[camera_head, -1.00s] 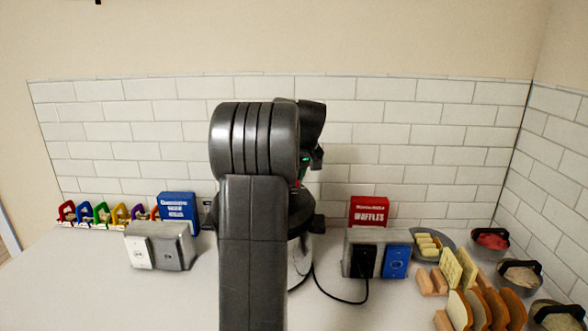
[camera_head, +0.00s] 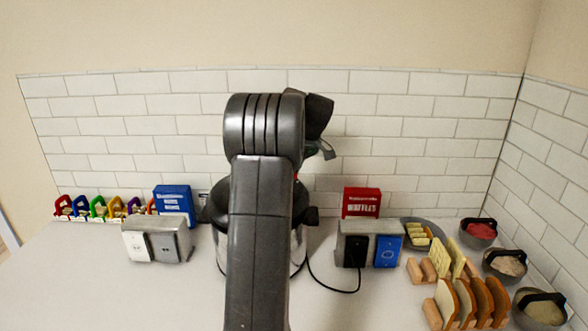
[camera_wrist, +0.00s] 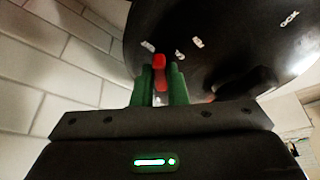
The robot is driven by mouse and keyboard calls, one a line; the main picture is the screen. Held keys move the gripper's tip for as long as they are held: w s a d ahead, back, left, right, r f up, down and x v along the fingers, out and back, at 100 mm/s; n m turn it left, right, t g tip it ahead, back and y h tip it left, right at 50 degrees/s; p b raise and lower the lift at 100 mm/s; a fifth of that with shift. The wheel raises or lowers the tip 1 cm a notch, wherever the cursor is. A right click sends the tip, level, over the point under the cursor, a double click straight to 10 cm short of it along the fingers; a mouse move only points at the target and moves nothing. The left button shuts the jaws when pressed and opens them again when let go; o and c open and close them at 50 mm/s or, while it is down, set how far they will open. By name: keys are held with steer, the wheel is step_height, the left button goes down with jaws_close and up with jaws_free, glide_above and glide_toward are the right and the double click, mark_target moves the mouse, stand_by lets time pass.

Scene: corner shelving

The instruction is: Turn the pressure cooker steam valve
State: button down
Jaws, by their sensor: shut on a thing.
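The pressure cooker stands on the counter behind my arm, mostly hidden; part of its silver body (camera_head: 299,246) shows in the head view. Its black lid (camera_wrist: 225,45), with white markings, fills the upper right of the wrist view. The red steam valve (camera_wrist: 159,64) stands out at the lid's near edge. My gripper (camera_wrist: 159,78), with green fingers, is closed around the valve, one finger on each side. In the head view the gripper's fingers and the valve are hidden behind my arm.
A grey outlet box (camera_head: 340,246) with a black cord stands right of the cooker; another outlet box (camera_head: 140,246) is at left. Blue (camera_head: 174,204) and red (camera_head: 361,203) boxes stand behind.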

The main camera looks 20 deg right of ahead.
steer(key=c, duration=1.4)
jaws_free()
steer(key=shift+c, duration=0.2)
steer(key=shift+r, duration=0.1)
steer(key=b+v, duration=0.1)
steer(key=v, duration=1.2)
steer(key=shift+s+r+b, duration=0.15)
steer(key=shift+r+b, duration=0.15)
steer(key=shift+f, duration=0.1)
steer(key=p+x, duration=0.1)
steer(key=x, duration=1.2)
steer(key=shift+w+f+p, duration=0.2)
steer(key=shift+f+p, duration=0.1)
steer(key=shift+f, duration=0.05)
steer(key=shift+r, duration=0.15)
